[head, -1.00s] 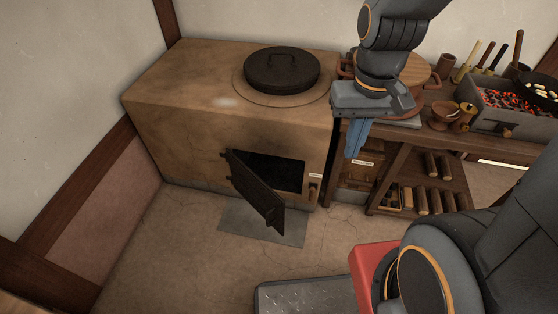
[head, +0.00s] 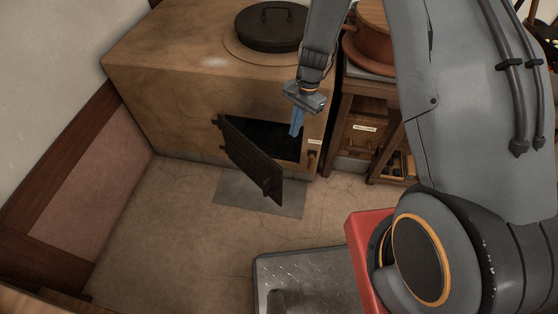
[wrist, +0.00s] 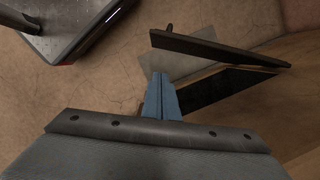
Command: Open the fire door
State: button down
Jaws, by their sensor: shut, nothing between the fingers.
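The fire door (head: 250,158) is a dark metal panel on the front of the clay stove (head: 165,75). It is hinged on its left side and stands swung outward, with a knob near its free edge. The dark fire opening (head: 285,141) shows behind it. My gripper (head: 296,132) has blue fingers, shut and empty, and hangs in front of the opening's upper right part, to the right of the door. In the wrist view the fingers (wrist: 159,78) point toward the floor, and the door (wrist: 215,48) stands apart from them.
A lidded black pot (head: 271,27) sits on the stove. A wooden stand (head: 365,110) with a labelled drawer is right of the stove. A grey plate (head: 235,192) lies on the floor below the door. The floor at left is clear.

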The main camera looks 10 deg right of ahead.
jog(key=s+a+x, duration=0.1)
jog(key=a+x, duration=0.2)
jog(key=x, duration=1)
jog(key=shift+s+r, duration=0.15)
jog(key=shift+s, duration=0.1)
jog(key=shift+m, duration=0.3)
